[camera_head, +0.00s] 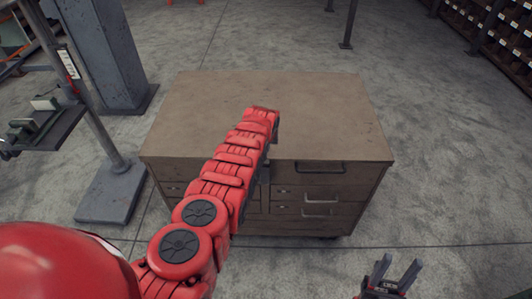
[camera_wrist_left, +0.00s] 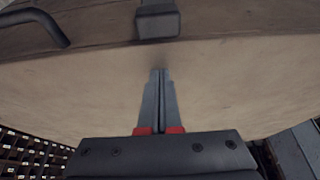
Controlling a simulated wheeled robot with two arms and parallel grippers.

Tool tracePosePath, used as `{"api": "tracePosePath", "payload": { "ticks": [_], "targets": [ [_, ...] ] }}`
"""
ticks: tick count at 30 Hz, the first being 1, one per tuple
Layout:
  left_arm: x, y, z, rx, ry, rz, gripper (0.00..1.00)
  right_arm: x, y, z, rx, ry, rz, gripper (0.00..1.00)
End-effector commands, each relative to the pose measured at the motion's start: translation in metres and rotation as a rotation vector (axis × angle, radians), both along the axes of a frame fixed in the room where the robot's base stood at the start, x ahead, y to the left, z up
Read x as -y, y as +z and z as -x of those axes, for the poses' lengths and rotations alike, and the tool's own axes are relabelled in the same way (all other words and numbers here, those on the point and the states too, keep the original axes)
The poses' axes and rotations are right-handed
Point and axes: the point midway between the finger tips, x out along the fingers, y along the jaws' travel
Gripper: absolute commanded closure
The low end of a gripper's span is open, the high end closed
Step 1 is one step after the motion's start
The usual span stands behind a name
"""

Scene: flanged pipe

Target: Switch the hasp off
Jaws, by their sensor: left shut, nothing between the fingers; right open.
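A dark grey block-like fitting (camera_wrist_left: 158,20), which looks like the hasp, sits at the edge of the cabinet in the left wrist view. In the head view my left arm hides that place. My left gripper (camera_wrist_left: 160,72) is shut and empty, its fingertips together just short of the fitting, with a visible gap in the picture. I cannot tell whether the hasp is on or off. My right gripper (camera_head: 398,266) is open and empty at the lower right of the head view, in front of the cabinet and apart from it.
The brown cabinet (camera_head: 330,105) has a bare top and several front drawers. A dark handle (camera_head: 320,167) is right of my left arm; a handle also shows in the wrist view (camera_wrist_left: 42,20). A grey pillar (camera_head: 100,50) and a stand (camera_head: 110,195) are at left. Floor is clear at right.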

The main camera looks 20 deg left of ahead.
Motion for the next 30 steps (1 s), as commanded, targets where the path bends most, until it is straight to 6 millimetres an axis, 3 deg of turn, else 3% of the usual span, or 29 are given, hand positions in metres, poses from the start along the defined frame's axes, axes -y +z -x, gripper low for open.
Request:
{"api": "tracePosePath", "payload": {
  "ticks": [12,21,30],
  "targets": [
    [0.006,0.004,0.022,-0.004,-0.001,0.000,1.00,0.000,0.044,0.000,0.000,0.000,0.000,0.50],
    [0.009,-0.002,0.037,-0.004,0.002,-0.001,1.00,0.000,0.051,0.000,0.000,0.000,0.000,0.50],
    [0.010,-0.002,0.039,0.001,0.000,-0.001,1.00,0.000,0.052,0.000,0.000,0.000,0.000,0.50]
  ]
}}
